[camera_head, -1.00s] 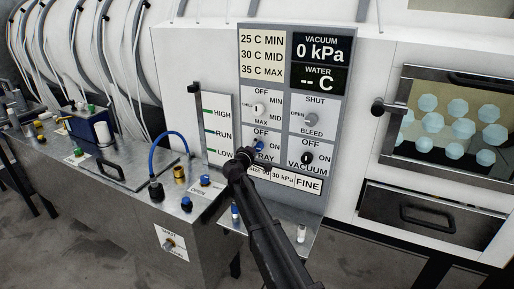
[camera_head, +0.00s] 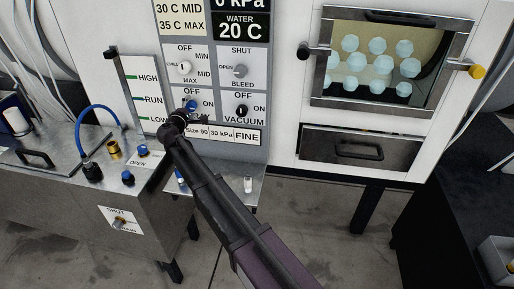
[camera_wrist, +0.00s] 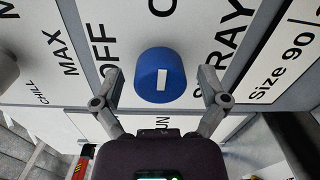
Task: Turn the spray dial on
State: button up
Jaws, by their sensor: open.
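The spray dial (camera_wrist: 160,76) is a blue round knob with a short white bar on its face. In the wrist view the bar stands nearly upright, along the reading direction of the sideways OFF and SPRAY lettering. My gripper (camera_wrist: 161,88) is open, with one finger on each side of the dial and visible gaps between fingers and knob. In the head view my gripper (camera_head: 187,118) is at the panel over the SPRAY label, partly covering it. The blue dial (camera_head: 191,104) shows just above the gripper. Whether the fingers touch the panel cannot be told.
The black vacuum dial (camera_head: 242,110) is right of the spray dial. The chill dial (camera_head: 184,67) and the bleed dial (camera_head: 240,71) are above. The level gauge (camera_head: 148,97) is to the left. A windowed door (camera_head: 314,61) is farther right.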

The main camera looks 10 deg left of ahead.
jog(key=n, duration=0.3)
jog(key=shift+n, duration=0.4)
jog(key=n, duration=0.3)
jog(key=shift+n, duration=0.4)
jog(key=n, duration=0.7)
jog(key=shift+b, duration=0.3)
jog(key=s+a, duration=0.1)
jog(key=s, duration=1.3)
jog(key=w+d+f+m+g+h, duration=0.1)
jog(key=d+f+m+g, duration=0.1)
jog(key=d, duration=0.7)
jog(key=d+f+m+g+h, duration=0.2)
jog(key=d+f+m+g, duration=0.1)
jog(key=d+m, duration=0.4)
jog(key=w+d+f+m+g+h, duration=0.1)
jog(key=d+m, duration=0.4)
jog(key=d, duration=0.7)
jog(key=shift+w+f+g+h+p, duration=0.45)
jog(key=shift+f+g, duration=0.35)
jog(key=shift+f, duration=0.5)
jog(key=shift+s, duration=0.1)
